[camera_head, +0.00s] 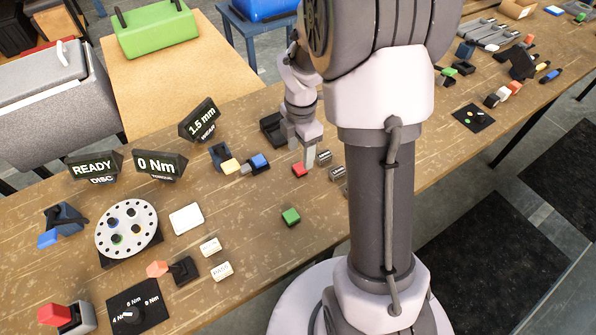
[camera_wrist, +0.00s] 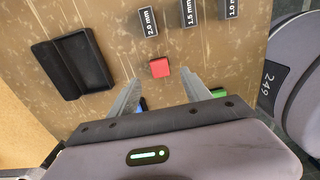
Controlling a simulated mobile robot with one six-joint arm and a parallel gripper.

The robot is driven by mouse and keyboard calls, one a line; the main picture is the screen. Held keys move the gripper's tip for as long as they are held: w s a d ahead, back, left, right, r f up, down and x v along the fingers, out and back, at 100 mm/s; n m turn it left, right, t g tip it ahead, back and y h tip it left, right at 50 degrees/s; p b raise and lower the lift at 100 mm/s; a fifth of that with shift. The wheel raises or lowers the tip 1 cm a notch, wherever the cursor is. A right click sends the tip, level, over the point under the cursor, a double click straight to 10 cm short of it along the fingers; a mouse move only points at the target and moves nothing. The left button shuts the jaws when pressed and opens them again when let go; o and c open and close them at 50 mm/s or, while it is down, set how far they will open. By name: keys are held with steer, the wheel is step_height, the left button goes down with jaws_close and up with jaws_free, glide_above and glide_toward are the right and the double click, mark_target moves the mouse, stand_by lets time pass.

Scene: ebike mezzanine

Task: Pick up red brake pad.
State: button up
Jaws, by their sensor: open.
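The red brake pad (camera_head: 300,170) is a small red block lying on the brown workbench. In the wrist view the red pad (camera_wrist: 160,68) lies just beyond the fingertips, roughly midway between them. My gripper (camera_head: 309,155) is above the bench at the pad, pointing down. In the wrist view my gripper (camera_wrist: 166,84) has its two fingers spread apart with nothing between them. In the head view the fingers come close to the pad; whether they touch it cannot be told.
Grey blocks marked 2.0 mm (camera_wrist: 148,22), 1.5 mm (camera_wrist: 188,12) and 1.0 mm (camera_wrist: 230,8) stand beyond the pad. A black tray (camera_wrist: 92,62) lies left. A green block (camera_head: 291,216) is nearer the front edge. A blue block (camera_head: 259,161) is left of the gripper.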

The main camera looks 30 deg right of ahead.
mark_target(301, 167)
steer(key=f+b, duration=0.3)
steer(key=f, duration=0.3)
steer(key=shift+d, duration=0.2)
steer(key=shift+r, duration=0.1)
jaws_close()
